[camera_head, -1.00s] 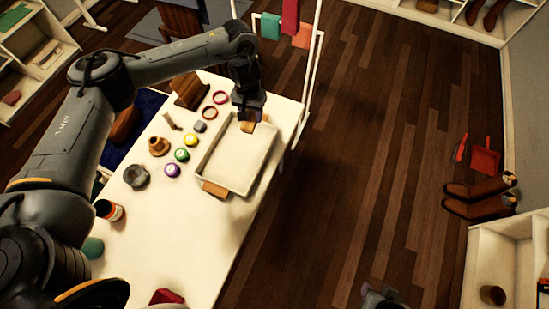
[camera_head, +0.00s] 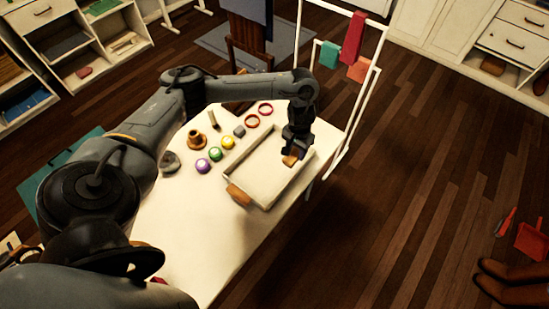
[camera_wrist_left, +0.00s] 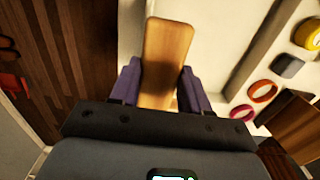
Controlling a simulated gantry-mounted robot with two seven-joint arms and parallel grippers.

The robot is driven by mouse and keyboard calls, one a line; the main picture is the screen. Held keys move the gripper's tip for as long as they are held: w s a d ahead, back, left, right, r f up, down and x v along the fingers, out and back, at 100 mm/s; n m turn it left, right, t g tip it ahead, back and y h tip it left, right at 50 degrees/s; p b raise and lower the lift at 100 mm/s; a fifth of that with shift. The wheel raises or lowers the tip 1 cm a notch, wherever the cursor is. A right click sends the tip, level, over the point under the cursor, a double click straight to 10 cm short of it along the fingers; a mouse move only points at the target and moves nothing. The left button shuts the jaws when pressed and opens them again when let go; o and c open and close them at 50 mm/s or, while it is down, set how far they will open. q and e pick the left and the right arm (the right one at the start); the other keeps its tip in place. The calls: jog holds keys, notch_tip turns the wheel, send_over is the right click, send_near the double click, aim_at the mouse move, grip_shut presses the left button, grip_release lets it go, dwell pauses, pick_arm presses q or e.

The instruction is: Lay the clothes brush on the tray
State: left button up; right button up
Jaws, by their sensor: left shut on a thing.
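The white tray (camera_head: 245,148) lies on the white table near its right edge. My left gripper (camera_head: 293,149) points down at the tray's far right end. It is shut on a wooden block that looks like the clothes brush (camera_head: 290,160). In the left wrist view, the brush (camera_wrist_left: 166,55) is a long tan block between the two dark fingers (camera_wrist_left: 157,88), over the pale tray surface. No bristles show. I cannot tell whether the brush touches the tray floor. My right gripper is not in view.
A brown wooden piece (camera_head: 238,194) sits against the tray's near end. Purple (camera_head: 203,165), green (camera_head: 215,153) and yellow (camera_head: 227,142) round items, a grey block (camera_head: 239,131) and red rings (camera_head: 265,109) lie left of the tray. A drying rack (camera_head: 352,100) stands behind right.

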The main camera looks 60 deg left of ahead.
pick_arm(q)
jog(key=s+a+f, duration=0.1)
jog(key=a, duration=0.1)
jog(key=s+a+f+b, duration=0.1)
jog(key=a+f, duration=0.1)
jog(key=s+a+f+b, duration=0.1)
jog(key=s+a, duration=0.1)
jog(key=shift+a+f, duration=0.25)
jog(key=shift+f, duration=0.05)
jog(key=shift+a+f, duration=0.15)
jog(key=shift+a, duration=0.15)
notch_tip(320, 180, down, 3)
jog(key=shift+s+f+b, duration=0.1)
jog(key=shift+f+b, duration=0.05)
jog(key=shift+b, duration=0.35)
jog(key=shift+f, duration=0.4)
jog(key=shift+f, duration=0.15)
jog(key=o, duration=1)
